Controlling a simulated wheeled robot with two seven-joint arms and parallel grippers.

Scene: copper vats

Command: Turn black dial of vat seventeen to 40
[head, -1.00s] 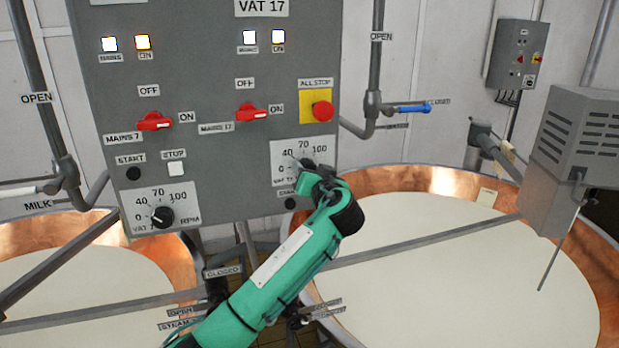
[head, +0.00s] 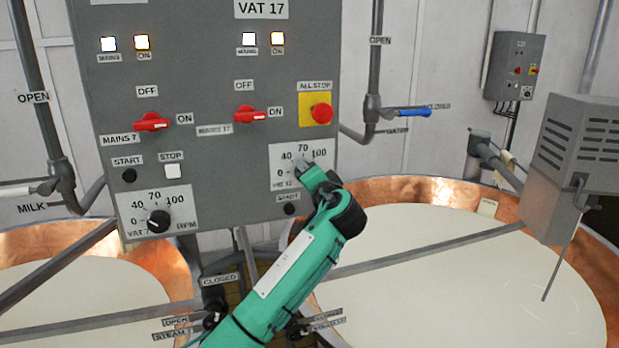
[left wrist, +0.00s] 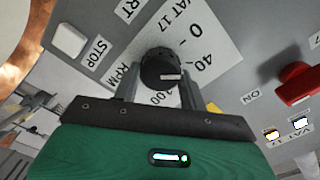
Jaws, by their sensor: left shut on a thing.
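The black dial of vat seventeen (left wrist: 162,66) shows in the left wrist view on a white plate (left wrist: 222,25) marked VAT 17, 0, 40, 100 and RPM. My left gripper (left wrist: 160,85) is shut on the dial, one finger on each side. A pale mark on the dial's face points roughly toward the 40 side; its exact reading is unclear. In the head view my left gripper (head: 308,178) covers the dial, and the upper part of its scale plate (head: 318,144) shows 40, 70 and 100. My right gripper is not in view.
The grey panel (head: 205,60) also carries the vat 7 dial (head: 159,221), two red mains switches, and a red all-stop button (head: 321,111) above the vat 17 plate. A start button (head: 289,209) sits below. Copper vats (head: 380,196) stand below the panel, crossed by bars.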

